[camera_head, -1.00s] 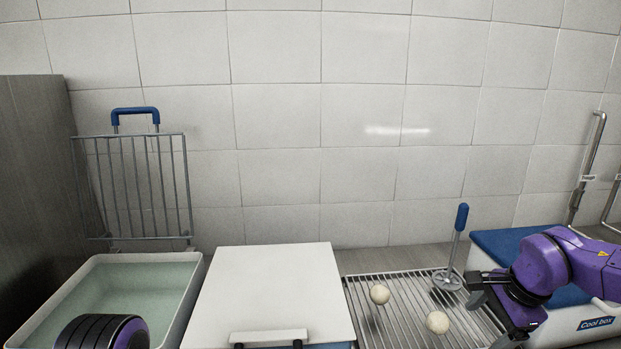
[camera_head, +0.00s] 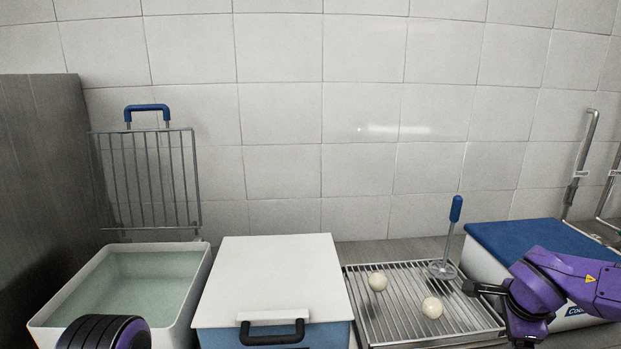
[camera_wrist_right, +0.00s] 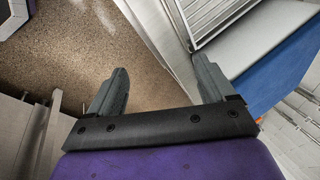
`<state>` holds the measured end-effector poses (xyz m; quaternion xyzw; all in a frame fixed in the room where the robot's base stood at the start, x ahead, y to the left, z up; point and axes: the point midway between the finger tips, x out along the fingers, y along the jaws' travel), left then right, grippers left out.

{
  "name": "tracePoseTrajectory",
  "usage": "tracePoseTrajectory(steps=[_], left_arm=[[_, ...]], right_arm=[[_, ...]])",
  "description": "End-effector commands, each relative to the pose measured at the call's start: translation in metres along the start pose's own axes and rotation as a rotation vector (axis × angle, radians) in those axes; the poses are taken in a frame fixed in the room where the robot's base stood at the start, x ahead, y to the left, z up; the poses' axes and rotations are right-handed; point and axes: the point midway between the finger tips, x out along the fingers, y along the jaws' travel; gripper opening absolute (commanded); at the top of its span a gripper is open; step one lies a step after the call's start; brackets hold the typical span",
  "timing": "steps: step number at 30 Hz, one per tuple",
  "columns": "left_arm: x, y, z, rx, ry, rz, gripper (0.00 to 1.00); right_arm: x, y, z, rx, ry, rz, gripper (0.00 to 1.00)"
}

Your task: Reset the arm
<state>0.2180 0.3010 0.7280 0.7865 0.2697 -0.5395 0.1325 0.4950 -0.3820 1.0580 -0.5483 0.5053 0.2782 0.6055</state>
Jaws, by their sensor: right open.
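My right arm is purple and enters the head view from the right. Its gripper (camera_head: 494,316) is over the right edge of the wire rack (camera_head: 385,318), in front of the cool box. In the right wrist view the gripper (camera_wrist_right: 160,82) has its two grey fingers spread wide, with nothing between them and speckled floor below. Of my left arm only a black and purple link shows at the bottom left of the head view; its gripper is out of frame.
Two pale balls (camera_head: 378,282) (camera_head: 432,307) and a blue-handled masher (camera_head: 447,250) are on the rack. A blue-topped cool box (camera_head: 545,245) stands right.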

Motion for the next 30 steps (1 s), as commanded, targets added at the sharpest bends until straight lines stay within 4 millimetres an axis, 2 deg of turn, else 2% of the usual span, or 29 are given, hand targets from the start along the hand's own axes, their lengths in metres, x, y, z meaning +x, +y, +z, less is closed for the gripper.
tracePoseTrajectory(steps=[5, 8, 11, 12, 14, 16, 18, 21, 24, 30], left_arm=[[0.005, 0.0, 0.002, 0.0, 0.0, 0.0, 1.0], [0.011, 0.001, 0.004, 0.0, 0.0, 0.0, 1.0], [0.019, 0.002, 0.008, 0.0, 0.0, 0.0, 1.0], [0.021, 0.002, 0.009, 0.0, 0.0, 0.0, 1.0], [0.024, 0.002, 0.01, 0.0, 0.0, 0.0, 1.0], [0.028, 0.002, 0.012, 0.0, 0.0, 0.0, 1.0], [0.031, 0.003, 0.013, 0.0, 0.0, 0.0, 1.0], [0.035, 0.003, 0.014, 0.0, 0.0, 0.0, 1.0], [0.037, 0.003, 0.015, 0.0, 0.0, 0.0, 1.0], [0.037, 0.003, 0.015, 0.0, 0.0, 0.0, 1.0]], right_arm=[[0.042, 0.016, -0.013, -0.056, 0.234, -0.114, 0.83], [0.081, 0.04, -0.01, -0.191, 0.36, -0.206, 0.83], [0.136, 0.095, 0.011, -0.457, 0.391, -0.281, 0.83], [0.156, 0.123, 0.022, -0.571, 0.364, -0.29, 0.83], [0.18, 0.169, 0.036, -0.729, 0.306, -0.272, 0.83], [0.201, 0.227, 0.048, -0.904, 0.225, -0.222, 0.83], [0.215, 0.284, 0.051, -1.064, 0.15, -0.149, 0.83], [0.224, 0.35, 0.044, -1.211, 0.083, -0.035, 0.83], [0.229, 0.391, 0.036, -1.278, 0.053, 0.049, 0.83], [0.229, 0.394, 0.035, -1.282, 0.051, 0.054, 0.83]])
